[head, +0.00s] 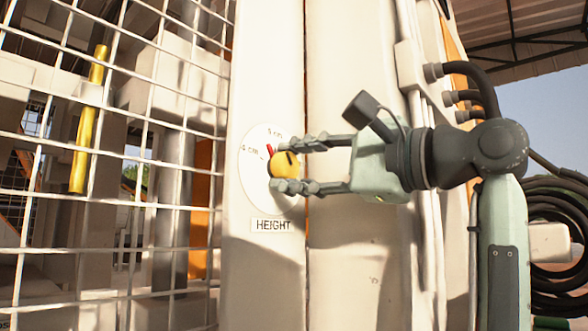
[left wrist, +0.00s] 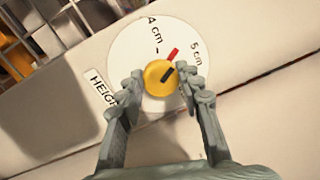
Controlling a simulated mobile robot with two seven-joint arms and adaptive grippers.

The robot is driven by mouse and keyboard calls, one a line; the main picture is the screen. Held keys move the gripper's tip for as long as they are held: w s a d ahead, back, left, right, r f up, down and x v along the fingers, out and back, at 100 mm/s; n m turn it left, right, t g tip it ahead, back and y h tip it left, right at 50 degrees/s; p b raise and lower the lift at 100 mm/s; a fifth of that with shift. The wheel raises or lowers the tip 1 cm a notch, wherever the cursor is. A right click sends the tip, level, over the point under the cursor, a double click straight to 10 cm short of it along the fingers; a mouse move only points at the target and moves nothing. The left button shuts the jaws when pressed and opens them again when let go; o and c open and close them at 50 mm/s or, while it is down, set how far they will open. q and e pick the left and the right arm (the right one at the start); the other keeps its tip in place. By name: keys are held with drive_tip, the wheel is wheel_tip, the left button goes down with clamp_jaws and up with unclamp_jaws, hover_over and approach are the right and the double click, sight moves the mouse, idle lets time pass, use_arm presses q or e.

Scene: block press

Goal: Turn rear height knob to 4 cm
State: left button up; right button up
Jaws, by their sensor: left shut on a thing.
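The yellow height knob (head: 284,164) sits on a round white dial (head: 252,183) on a pale upright panel. It also shows in the left wrist view (left wrist: 156,80). A red pointer (left wrist: 173,54) sticks out from it, between the 4 cm and 5 cm marks. My right gripper is in neither view.
A HEIGHT label (head: 271,225) is below the dial. A white wire mesh guard (head: 150,204) stands left of the panel, with a yellow bar (head: 87,130) behind it. Black hoses (head: 478,85) run at the right. The panel around the dial is bare.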

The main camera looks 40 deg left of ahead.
use_arm(q)
drive_tip(key=n, duration=0.4)
drive_tip(key=shift+w+n+g, duration=0.1)
drive_tip(key=shift+n+g, duration=0.4)
drive_tip(key=shift+n, duration=1.7)
drive_tip(key=o, duration=1.1)
drive_tip(key=shift+o, duration=0.2)
drive_tip(key=shift+d, duration=0.1)
drive_tip(key=d, duration=1.2)
drive_tip(key=shift+f, duration=0.35)
